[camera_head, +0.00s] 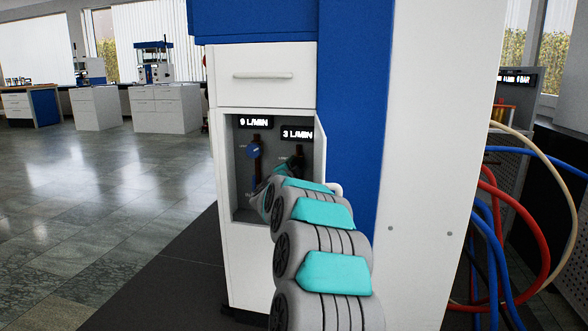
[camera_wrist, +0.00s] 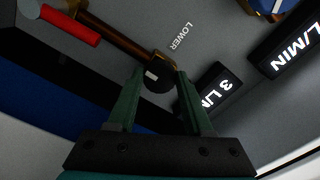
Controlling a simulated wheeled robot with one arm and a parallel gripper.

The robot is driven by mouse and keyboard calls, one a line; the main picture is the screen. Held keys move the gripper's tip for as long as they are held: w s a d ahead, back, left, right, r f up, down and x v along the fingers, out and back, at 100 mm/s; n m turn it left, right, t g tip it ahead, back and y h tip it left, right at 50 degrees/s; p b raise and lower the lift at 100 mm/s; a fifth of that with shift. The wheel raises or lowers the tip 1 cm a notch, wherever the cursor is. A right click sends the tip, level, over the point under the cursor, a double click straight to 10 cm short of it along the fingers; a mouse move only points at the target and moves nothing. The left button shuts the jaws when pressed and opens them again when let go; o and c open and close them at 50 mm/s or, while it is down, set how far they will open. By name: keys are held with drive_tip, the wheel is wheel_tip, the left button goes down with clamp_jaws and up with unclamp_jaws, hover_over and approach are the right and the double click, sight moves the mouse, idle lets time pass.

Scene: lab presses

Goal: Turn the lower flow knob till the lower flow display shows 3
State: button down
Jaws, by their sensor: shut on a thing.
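The lower flow knob (camera_wrist: 158,78) is a dark round knob with a white mark, beside the printed word LOWER in the wrist view. My gripper (camera_wrist: 159,74) is shut on it, one green finger on each side. The nearby lower flow display (camera_wrist: 216,88) is partly hidden by a finger in the wrist view. In the head view the lower flow display (camera_head: 297,134) reads 3 L/MIN. My arm hides much of the lower knob's area there.
Inside the same open cabinet, a blue knob (camera_head: 253,151) sits below another display (camera_head: 256,121) reading 9 L/MIN. A drawer (camera_head: 264,76) is above the opening. A red-handled part (camera_wrist: 70,24) is near the knob's pipe. Hoses (camera_head: 490,215) hang at the right.

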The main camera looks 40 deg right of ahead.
drive_tip(key=shift+c, duration=1.5)
unclamp_jaws()
drive_tip(key=v, duration=0.7)
drive_tip(key=shift+s+a, duration=0.2)
drive_tip(key=shift+s, duration=0.1)
